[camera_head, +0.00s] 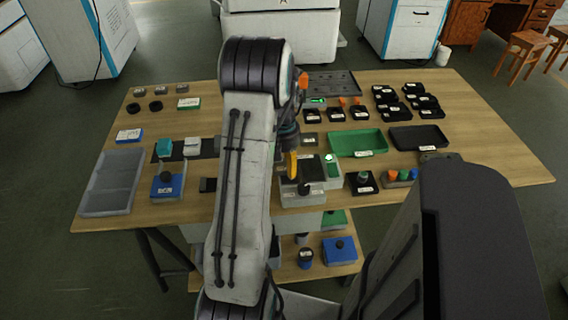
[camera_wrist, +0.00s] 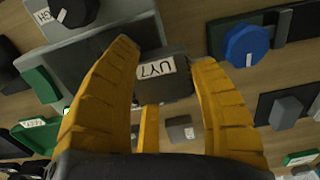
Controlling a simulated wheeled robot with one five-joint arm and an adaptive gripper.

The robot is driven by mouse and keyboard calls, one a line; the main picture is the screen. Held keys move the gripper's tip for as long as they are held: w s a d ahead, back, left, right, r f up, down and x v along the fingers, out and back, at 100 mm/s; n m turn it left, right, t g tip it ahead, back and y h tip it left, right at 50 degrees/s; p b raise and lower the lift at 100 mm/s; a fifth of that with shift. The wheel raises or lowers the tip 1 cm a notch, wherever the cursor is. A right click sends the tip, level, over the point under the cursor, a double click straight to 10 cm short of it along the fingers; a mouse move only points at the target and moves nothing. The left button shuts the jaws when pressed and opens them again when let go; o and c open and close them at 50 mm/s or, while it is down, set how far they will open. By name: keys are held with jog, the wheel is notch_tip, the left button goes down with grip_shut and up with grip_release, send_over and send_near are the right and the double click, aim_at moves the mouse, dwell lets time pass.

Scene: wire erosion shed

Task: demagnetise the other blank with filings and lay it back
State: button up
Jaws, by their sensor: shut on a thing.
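A dark grey block with a white label reading "UY7" (camera_wrist: 172,86) sits between the fingertips of my gripper (camera_wrist: 168,72) in the wrist view. My gripper is shut on it. In the head view, the yellow fingers of my gripper (camera_head: 292,164) are just above a grey box with a black knob (camera_head: 302,199); the held block cannot be made out there. The wrist view shows a grey box with a dark top (camera_wrist: 112,42) beside the block. I cannot tell whether the block touches it. Filings are too small to tell.
A green tray (camera_head: 356,143) and a black tray (camera_head: 419,138) lie on the right. A grey tray (camera_head: 113,183) lies at far left. A blue box with a black knob (camera_head: 167,187) stands left of my arm. Small black trays (camera_head: 384,96) crowd the back right.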

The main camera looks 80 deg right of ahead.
aim_at(282, 164)
jog(key=shift+r, duration=0.3)
jog(key=shift+r+p, duration=2.8)
jog(key=shift+r, duration=0.75)
jog(key=shift+w, duration=0.1)
